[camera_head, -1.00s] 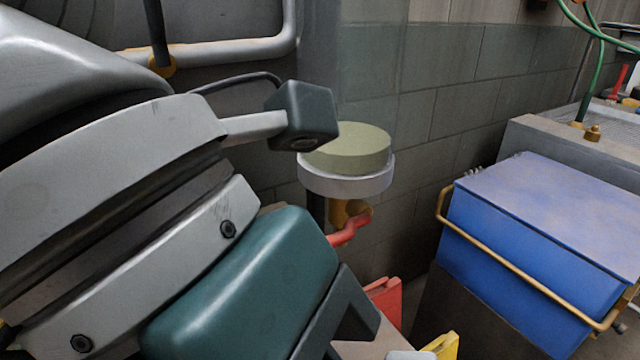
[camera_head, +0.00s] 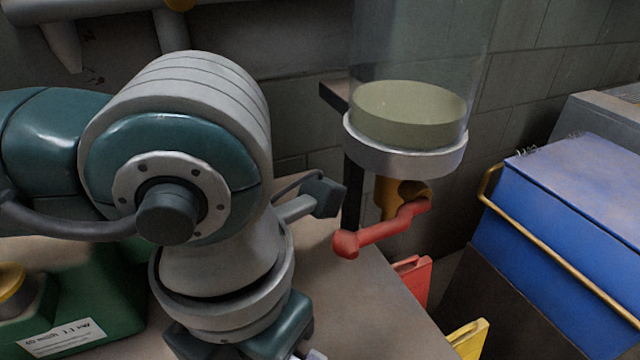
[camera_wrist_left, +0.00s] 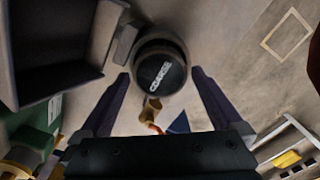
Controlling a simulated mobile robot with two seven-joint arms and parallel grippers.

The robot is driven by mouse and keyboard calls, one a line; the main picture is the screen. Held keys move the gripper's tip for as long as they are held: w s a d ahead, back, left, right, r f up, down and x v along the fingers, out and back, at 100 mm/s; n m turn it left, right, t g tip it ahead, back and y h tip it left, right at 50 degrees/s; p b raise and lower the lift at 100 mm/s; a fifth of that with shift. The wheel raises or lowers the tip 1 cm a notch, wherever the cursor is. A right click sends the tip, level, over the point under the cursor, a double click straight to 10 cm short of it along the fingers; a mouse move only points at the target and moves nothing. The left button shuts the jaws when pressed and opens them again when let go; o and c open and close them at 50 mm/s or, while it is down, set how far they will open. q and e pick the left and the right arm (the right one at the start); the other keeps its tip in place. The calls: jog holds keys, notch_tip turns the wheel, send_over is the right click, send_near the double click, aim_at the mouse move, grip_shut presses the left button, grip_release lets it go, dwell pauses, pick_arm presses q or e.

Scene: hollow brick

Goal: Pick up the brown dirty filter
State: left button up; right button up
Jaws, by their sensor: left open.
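I cannot make out a brown dirty filter in either view. My left gripper (camera_wrist_left: 160,75) is open in the left wrist view, with one dark finger on each side. Between the fingertips is a dark round cap (camera_wrist_left: 160,73) with pale lettering that seems to read COARSE. I cannot tell whether the fingers touch it. Just below it shows a small brownish, brass-like cylinder (camera_wrist_left: 151,107) with a red-orange piece beside it. In the head view my left arm stands in front of the table, and its fingers are out of sight. My right gripper is not in view.
A clear cylinder holding murky greenish liquid (camera_head: 408,115) stands on a pale round base (camera_head: 405,154). Below is a brass valve with a red handle (camera_head: 380,230). A blue box (camera_head: 575,230) stands right, red and yellow pieces low down, a green labelled container (camera_head: 100,300) left.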

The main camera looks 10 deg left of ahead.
pick_arm(q)
jog(key=shift+f, duration=0.45)
jog(key=shift+c, duration=0.2)
grip_shut()
dwell(0.4)
